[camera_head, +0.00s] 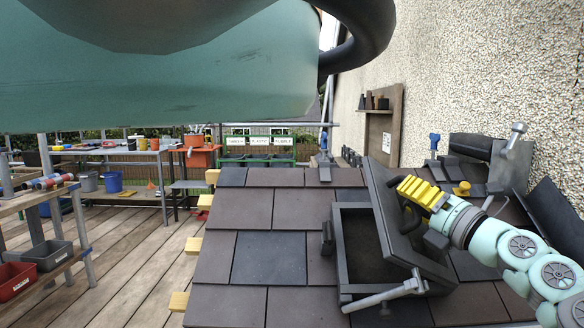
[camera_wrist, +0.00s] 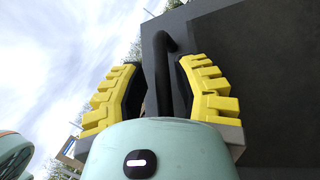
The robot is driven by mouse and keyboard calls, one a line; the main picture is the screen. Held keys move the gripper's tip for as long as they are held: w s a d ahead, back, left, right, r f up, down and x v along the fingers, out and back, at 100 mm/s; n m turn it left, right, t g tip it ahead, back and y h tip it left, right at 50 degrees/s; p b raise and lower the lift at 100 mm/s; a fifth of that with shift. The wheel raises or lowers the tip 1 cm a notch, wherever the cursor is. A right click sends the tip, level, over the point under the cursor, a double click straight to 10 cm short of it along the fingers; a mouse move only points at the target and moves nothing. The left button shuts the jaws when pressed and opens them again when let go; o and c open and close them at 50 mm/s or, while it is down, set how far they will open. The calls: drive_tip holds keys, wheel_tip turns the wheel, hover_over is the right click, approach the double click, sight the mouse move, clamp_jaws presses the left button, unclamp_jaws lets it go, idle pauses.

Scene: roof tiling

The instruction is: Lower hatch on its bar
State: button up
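The hatch (camera_head: 391,214) is a dark lid raised at a steep tilt over its dark frame (camera_head: 343,250) on the tiled roof. A light grey bar (camera_head: 385,294) lies along the frame's front edge, its right end near the lid's lower corner; I cannot tell whether the lid touches it. My gripper (camera_head: 409,194) comes from the right and is at the lid's upper part. In the wrist view, the black curved handle (camera_wrist: 160,68) stands between the yellow fingers of my gripper (camera_wrist: 160,88), with gaps on both sides. The lid also fills the wrist view's right side (camera_wrist: 260,80).
Brown and dark roof tiles (camera_head: 212,260) surround the hatch. A pebbled wall (camera_head: 470,70) rises at the right. Grey metal parts and a blue-handled tool (camera_head: 434,143) stand on the upper roof. A wooden deck (camera_head: 130,255) with workbenches is at the left.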

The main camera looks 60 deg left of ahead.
drive_tip(key=shift+o, duration=1)
drive_tip(key=shift+f, duration=0.1)
drive_tip(key=shift+d, duration=0.1)
drive_tip(key=shift+w+d+f, duration=0.1)
drive_tip(key=shift+d, duration=0.2)
drive_tip(key=v, duration=1.1)
drive_tip(key=shift+d, duration=0.2)
